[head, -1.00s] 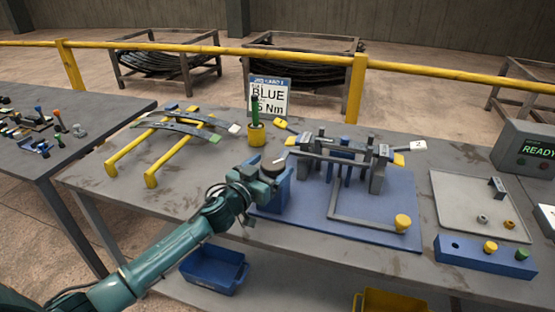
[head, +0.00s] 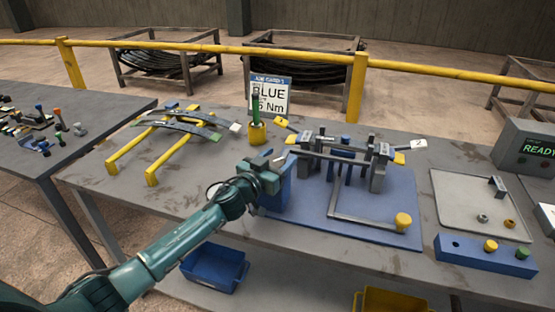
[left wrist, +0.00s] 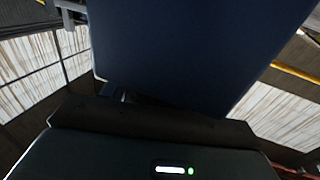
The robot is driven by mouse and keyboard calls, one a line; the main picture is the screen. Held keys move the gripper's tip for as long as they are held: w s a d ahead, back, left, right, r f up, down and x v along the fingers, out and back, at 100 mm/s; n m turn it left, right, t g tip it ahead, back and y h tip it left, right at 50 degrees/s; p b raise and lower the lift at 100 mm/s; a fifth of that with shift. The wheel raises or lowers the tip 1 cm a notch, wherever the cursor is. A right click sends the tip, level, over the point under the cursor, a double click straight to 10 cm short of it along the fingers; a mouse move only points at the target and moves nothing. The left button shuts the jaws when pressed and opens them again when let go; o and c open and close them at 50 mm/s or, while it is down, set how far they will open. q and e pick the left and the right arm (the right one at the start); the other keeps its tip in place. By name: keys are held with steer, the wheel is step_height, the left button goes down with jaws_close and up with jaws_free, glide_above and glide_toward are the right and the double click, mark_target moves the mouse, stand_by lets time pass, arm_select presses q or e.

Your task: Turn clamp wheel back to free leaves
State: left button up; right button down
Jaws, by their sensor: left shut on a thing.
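The clamp fixture stands on a blue base plate (head: 390,235), with grey posts (head: 378,176) and a blue block (head: 283,192) at its left end. My left gripper (head: 270,172) is at the top of this block, shut on the clamp wheel, which the gripper almost wholly hides. A leaf with a white tag marked 2 (head: 419,143) lies across the posts. In the left wrist view a large dark blue face (left wrist: 195,50), probably the block, fills the middle; the fingertips and wheel cannot be made out there. My right gripper is not in view.
Curved leaves (head: 180,126) rest on a yellow stand (head: 128,152) at left. A yellow cup (head: 257,133) with a green-handled tool and a sign (head: 270,95) stand behind. A bent bar with a yellow knob (head: 403,221) lies in front of the posts. A grey tray (head: 470,205) is at right.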

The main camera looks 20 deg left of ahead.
arm_select(q)
steer(key=c, duration=0.3)
